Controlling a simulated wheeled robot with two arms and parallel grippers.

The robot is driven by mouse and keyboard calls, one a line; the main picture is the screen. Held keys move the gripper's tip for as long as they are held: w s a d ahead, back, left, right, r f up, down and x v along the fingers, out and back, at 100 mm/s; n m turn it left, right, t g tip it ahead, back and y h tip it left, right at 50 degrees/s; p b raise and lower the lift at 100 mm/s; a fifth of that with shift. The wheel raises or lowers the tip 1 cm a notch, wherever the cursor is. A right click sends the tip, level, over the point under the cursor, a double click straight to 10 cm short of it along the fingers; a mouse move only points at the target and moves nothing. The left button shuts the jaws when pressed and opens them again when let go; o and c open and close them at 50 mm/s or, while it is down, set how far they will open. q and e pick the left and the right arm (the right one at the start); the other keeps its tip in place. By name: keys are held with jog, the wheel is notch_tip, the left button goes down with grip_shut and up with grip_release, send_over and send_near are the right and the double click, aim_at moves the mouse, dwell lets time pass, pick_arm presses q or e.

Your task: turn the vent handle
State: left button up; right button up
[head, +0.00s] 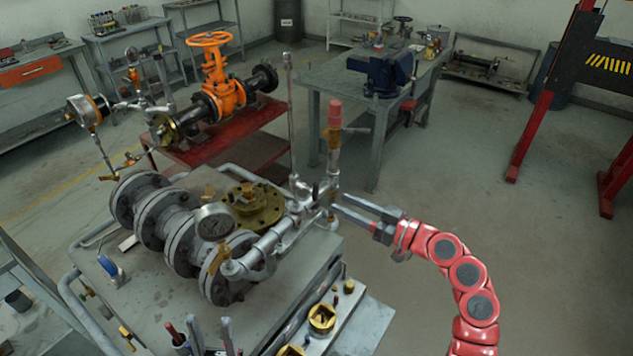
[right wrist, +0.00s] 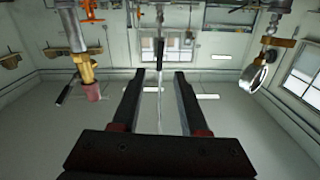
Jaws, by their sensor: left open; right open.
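A vertical pipe with a brass valve and a red cap (head: 334,115) stands at the right end of the pipe assembly. A small side lever (head: 358,130) sits below the cap. In the right wrist view the pipe appears upside down at left, with a dark lever (right wrist: 67,90) beside the brass body; I cannot be sure which lever is the vent handle. My right gripper (head: 336,203) is open beside the lower part of this pipe. Its fingers (right wrist: 159,74) hold nothing. My left gripper (head: 211,325) is open at the bottom edge, near the bench front.
The flanged pipe assembly (head: 165,230) with a gauge (head: 214,222) fills the bench. A thin upright rod (head: 290,115) stands left of the capped pipe and shows between the right fingers. An orange valve (head: 218,85) stands behind.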

aim_at(318, 191)
jog(key=p+x, duration=0.3)
jog(key=x, duration=0.5)
jog(key=shift+r, duration=0.2)
jog(key=shift+w+a+f, duration=0.15)
jog(key=shift+w+a, duration=0.1)
jog(key=shift+a, duration=0.05)
jog(key=shift+c, duration=0.3)
grip_shut()
